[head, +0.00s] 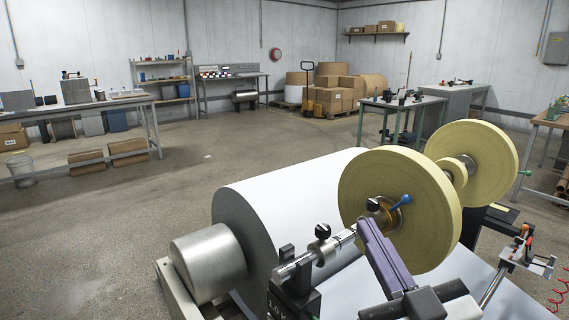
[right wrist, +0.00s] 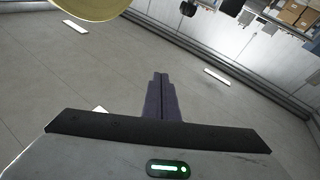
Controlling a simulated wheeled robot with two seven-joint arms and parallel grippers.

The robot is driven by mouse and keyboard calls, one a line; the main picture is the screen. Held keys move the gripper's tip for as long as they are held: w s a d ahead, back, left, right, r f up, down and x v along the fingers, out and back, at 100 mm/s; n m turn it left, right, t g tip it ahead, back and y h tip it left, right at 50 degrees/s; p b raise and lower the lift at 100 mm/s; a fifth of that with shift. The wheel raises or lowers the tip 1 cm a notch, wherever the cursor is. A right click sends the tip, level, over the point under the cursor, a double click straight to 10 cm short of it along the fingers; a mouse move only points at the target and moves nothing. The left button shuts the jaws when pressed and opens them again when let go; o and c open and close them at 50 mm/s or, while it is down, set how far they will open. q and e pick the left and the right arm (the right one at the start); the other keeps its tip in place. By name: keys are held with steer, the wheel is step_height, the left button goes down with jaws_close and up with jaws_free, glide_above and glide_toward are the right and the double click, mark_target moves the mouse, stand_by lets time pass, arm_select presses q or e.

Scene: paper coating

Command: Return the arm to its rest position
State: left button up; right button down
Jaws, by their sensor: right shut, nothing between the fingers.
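My right gripper (head: 365,226) reaches up from the bottom of the head view, its purple fingers together and empty. In that view its tips overlap the near yellow roll (head: 425,228) and the end of the metal shaft (head: 335,243); I cannot tell whether they touch. In the right wrist view the gripper's closed fingers (right wrist: 160,78) point over bare floor with nothing between them. The yellow roll's edge (right wrist: 90,8) shows at the top left there. My left gripper is not in view.
A large white paper roll (head: 290,205) with a steel drum (head: 208,262) lies left of the gripper. A second yellow roll (head: 490,160) stands behind right. Open floor (head: 120,220) lies to the left.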

steer(key=s+d+f+m+g+h, duration=0.1)
steer(key=s+d+f+g+h, duration=0.15)
steer(key=f, duration=0.55)
steer(key=s+d+f+m+g+h, duration=0.1)
steer(key=s+d+f+g, duration=0.2)
steer(key=f, duration=0.5)
steer(key=s+d+f+m+g+h, duration=0.15)
steer(key=f+g, duration=0.25)
steer(key=f, duration=0.4)
steer(key=s+d+f+n+g, duration=0.15)
steer(key=s+f+g, duration=0.55)
steer(key=s+f, duration=0.75)
steer(key=w+a+f+t+y, duration=0.2)
steer(key=a+f+t, duration=0.2)
steer(key=f, duration=0.4)
steer(key=shift+w+a+f+t+y, duration=0.35)
steer(key=shift+w+a+y, duration=0.05)
